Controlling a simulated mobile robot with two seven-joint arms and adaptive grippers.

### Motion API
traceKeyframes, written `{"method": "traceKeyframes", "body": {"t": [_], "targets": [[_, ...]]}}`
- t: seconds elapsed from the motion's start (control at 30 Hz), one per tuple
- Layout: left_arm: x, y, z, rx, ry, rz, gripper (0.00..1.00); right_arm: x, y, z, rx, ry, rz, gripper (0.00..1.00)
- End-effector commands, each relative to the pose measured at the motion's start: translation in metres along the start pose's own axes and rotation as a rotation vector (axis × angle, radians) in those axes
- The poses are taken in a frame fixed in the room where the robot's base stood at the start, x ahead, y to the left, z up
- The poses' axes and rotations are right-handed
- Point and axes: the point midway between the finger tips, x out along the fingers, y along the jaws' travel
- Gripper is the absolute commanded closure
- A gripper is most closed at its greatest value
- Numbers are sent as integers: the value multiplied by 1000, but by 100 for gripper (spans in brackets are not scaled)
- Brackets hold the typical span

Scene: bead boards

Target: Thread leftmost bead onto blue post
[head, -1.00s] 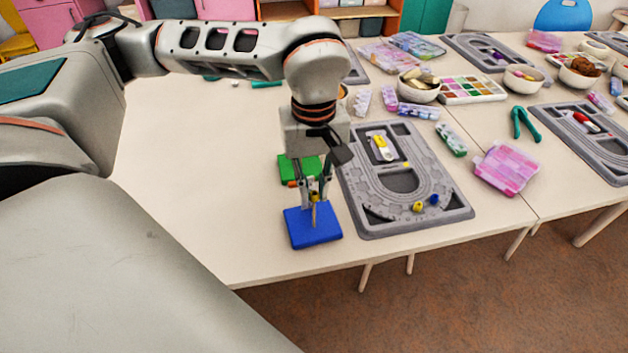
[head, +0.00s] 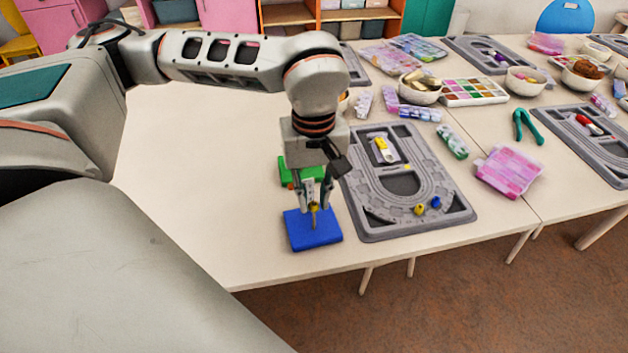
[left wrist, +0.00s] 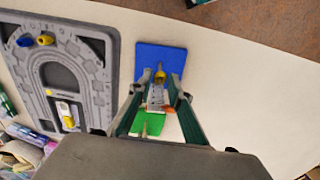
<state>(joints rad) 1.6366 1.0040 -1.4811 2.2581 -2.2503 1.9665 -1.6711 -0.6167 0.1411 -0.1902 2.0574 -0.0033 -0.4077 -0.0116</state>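The blue base (head: 313,232) with a thin upright post lies near the table's front edge. A small yellow bead (head: 314,208) shows at the upper part of this post. It also shows in the left wrist view (left wrist: 160,75) against the blue base (left wrist: 172,58). I cannot tell for certain that it is fully around the post. My left gripper (head: 315,206) points down over the blue base, fingers spread either side of the bead with gaps. A yellow bead (head: 419,209) and a blue bead (head: 436,202) lie on the grey bead board (head: 372,222). My right gripper is out of view.
A green base (head: 293,166) stands just behind the blue one, partly hidden by my gripper. The bead board lies close on the right. A pink box (head: 508,170) and a bowl (head: 420,94) are further right. The table to the left is clear.

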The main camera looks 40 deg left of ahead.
Motion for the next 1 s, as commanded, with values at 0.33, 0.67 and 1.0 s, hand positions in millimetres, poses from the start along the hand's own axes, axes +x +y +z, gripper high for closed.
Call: {"method": "traceKeyframes", "body": {"t": [0.33,0.67,1.0], "targets": [[0,0,0,0,0,0,66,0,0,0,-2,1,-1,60],[-36,1,-1,0,4,5,66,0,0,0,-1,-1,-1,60],[-101,1,-1,0,3,3,66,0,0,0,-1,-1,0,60]]}}
